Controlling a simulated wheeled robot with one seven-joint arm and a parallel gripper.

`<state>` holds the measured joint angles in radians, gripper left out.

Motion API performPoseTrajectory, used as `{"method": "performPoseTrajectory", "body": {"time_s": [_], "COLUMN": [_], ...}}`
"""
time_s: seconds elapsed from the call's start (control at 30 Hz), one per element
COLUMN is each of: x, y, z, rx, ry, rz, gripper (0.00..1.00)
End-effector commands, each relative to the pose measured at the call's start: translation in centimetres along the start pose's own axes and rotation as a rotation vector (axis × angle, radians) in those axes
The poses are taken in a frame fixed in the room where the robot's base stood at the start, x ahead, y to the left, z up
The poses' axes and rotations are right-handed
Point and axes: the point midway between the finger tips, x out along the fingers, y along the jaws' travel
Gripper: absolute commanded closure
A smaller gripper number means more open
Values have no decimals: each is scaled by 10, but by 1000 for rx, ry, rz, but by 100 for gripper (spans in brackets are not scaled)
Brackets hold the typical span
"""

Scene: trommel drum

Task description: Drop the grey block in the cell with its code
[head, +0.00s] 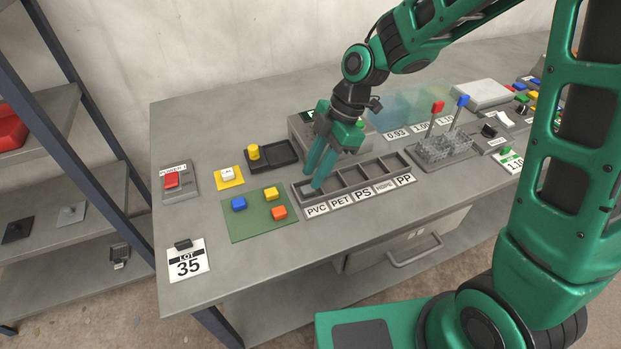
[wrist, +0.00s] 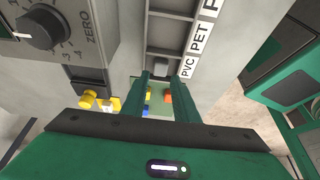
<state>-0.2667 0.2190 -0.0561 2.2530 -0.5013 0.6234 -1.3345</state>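A five-cell tray (head: 351,181) carries the labels PVC, PET, PS, HDPE and PP along its front. The right fingertip appears close to the block; contact cannot be told.
A green mat (head: 245,221) with blue, yellow and orange blocks lies left of the tray. A black tray (head: 283,153), a red power switch (head: 172,181) and a LOT 35 card (head: 187,262) are nearby. A rack with red and blue levers (head: 441,145) stands to the right.

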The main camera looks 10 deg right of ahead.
Motion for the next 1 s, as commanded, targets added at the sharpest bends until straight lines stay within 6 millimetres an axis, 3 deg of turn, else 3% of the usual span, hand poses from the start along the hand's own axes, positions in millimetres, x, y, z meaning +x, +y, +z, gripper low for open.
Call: {"method": "performPoseTrajectory", "body": {"time_s": [0.2, 0.4, 0.6, 0.87, 1.0], "x": [-47, -78, -90, -93, -110], "y": [1, 1, 0, -1, -15], "z": [0, 0, 0, 2, 31], "rx": [0, 0, -1, 16, 208], "ry": [0, 0, 0, -4, -48], "rz": [5, 3, 1, 2, 37], "gripper": [73, 73, 73, 73, 73]}}
